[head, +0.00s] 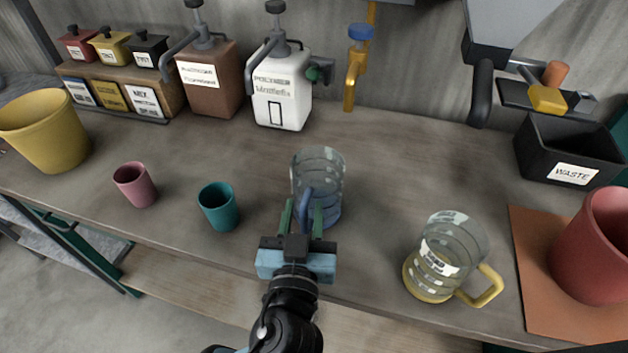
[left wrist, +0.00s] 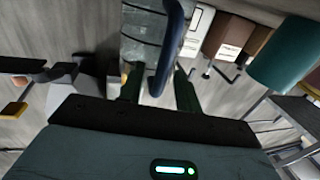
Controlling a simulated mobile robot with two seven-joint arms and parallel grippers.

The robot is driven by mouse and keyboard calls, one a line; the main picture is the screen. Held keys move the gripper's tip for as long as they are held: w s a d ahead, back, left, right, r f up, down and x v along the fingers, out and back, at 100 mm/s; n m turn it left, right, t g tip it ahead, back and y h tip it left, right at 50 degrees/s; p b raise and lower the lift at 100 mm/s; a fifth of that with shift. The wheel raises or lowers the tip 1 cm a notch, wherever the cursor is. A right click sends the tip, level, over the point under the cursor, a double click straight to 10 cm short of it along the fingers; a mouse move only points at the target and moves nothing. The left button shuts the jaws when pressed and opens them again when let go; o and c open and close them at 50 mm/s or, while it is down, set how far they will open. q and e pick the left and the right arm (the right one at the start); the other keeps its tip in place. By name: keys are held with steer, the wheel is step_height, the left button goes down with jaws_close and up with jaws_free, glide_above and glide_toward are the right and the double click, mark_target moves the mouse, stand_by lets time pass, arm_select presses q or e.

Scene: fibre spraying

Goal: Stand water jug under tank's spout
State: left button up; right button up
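A clear ribbed glass jug (head: 318,170) with a blue handle and base stands upright on the bench, straight ahead of my left gripper (head: 302,208). The gripper is open, its two green fingers on either side of the blue handle (left wrist: 168,45), with gaps visible between fingers and handle. A second clear jug (head: 452,245), with a yellow handle and base, stands to the right. A grey tank-like body (head: 515,22) is at the top right, with a dark curved pipe (head: 482,95) below its left side. My right gripper is not in view.
A yellow pipe with a blue knob (head: 360,32) comes down at the back. A white pump container (head: 283,90) and brown one (head: 210,78) stand behind. Teal (head: 218,208) and pink (head: 135,185) cups are left, a black waste bin (head: 540,150) right. The bench's middle right is clear.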

arm_select(q)
steer(key=shift+w, duration=0.2)
steer(key=shift+s, duration=0.2)
steer(key=c, duration=0.7)
jaws_close()
